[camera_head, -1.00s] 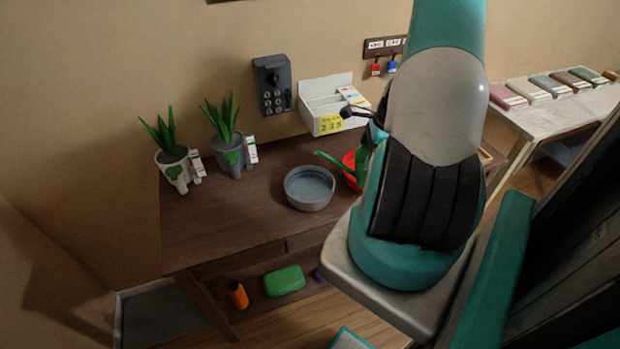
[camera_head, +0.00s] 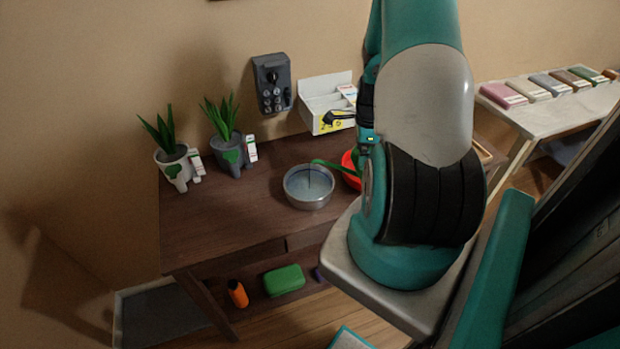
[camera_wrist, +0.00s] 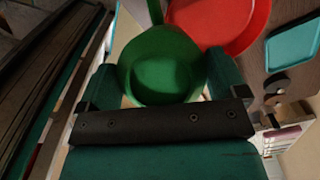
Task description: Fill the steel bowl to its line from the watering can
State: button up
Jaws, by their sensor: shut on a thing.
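The steel bowl (camera_head: 309,199) stands upright on the brown table. The green watering can is mostly hidden behind my arm in the head view; its spout (camera_head: 336,166) reaches left with the tip over the bowl. A thin dark streak, apparently a stream of water, runs from the tip down into the bowl. The inside looks pale blue; I cannot make out the fill line or the level exactly. In the wrist view my gripper (camera_wrist: 163,84) is shut on the watering can (camera_wrist: 160,62), a finger on each side of its round body.
Two potted plants (camera_head: 174,163) (camera_head: 229,146) stand at the left of the table (camera_head: 230,222). A green block (camera_head: 284,281) and orange bottle (camera_head: 237,293) lie below.

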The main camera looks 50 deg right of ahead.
jog(key=shift+s+d, duration=0.1)
dwell(0.3)
jog(key=t+y, duration=0.1)
jog(key=t, duration=0.1)
jog(key=s+d+f+t+y, duration=0.1)
jog(key=shift+s+t+y, duration=0.2)
jog(key=shift+t+y, duration=0.1)
jog(key=shift+t, duration=0.1)
jog(key=shift+d, duration=0.1)
dwell(0.3)
jog(key=w+d+n+p, duration=0.1)
jog(key=w+d+r+n+p, duration=0.1)
jog(key=shift+w+d+r+y+p, duration=0.15)
jog(key=shift+y+p, duration=0.15)
jog(key=shift+w+d+n+g, duration=0.4)
jog(key=shift+n, duration=0.1)
